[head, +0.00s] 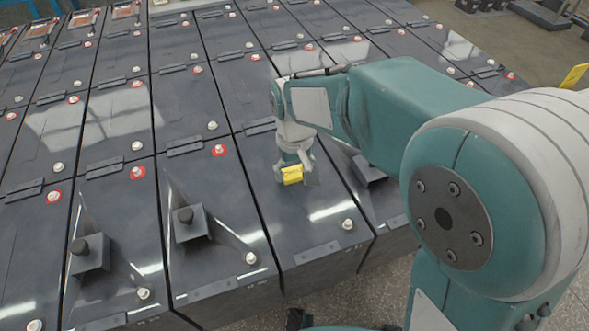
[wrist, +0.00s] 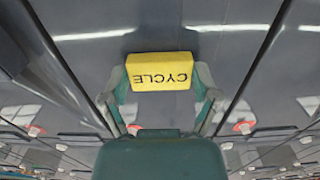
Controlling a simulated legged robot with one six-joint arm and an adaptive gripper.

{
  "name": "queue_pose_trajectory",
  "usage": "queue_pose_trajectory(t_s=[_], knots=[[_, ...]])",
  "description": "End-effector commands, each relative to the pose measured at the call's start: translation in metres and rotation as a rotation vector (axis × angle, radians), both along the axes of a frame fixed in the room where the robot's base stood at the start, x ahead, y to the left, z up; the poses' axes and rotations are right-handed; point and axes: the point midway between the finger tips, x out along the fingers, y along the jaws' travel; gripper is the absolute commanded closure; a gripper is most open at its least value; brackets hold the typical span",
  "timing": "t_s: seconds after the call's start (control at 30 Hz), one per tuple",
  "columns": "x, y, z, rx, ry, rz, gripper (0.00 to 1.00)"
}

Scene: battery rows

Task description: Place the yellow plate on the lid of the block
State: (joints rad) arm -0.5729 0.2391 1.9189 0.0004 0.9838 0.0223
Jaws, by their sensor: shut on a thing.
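The yellow plate (head: 292,174) is held at the end of my arm. In the wrist view the yellow plate (wrist: 161,71) shows the word CYCLE, upside down, and sits between the two fingers of my gripper (wrist: 160,85). In the head view my gripper (head: 295,172) is over a dark grey block lid (head: 305,225) in the front row. The lid also fills the middle of the wrist view (wrist: 160,30). I cannot tell whether the plate touches the lid.
Dark blocks stand in tight rows, with light terminals, some ringed red. Another dark piece (head: 368,170) lies to the right, partly behind my arm. A yellow item (head: 574,76) shows at the right edge.

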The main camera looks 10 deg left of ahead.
Motion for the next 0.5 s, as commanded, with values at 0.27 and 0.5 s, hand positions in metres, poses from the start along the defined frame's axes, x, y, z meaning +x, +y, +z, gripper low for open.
queue_pose_trajectory(t_s=[0.27,0.5], knots=[[0.0000,-0.0001,-0.0018,0.001,-0.001,0.000,0.54],[0.0000,-0.0001,-0.0029,0.001,-0.001,0.000,0.00]])
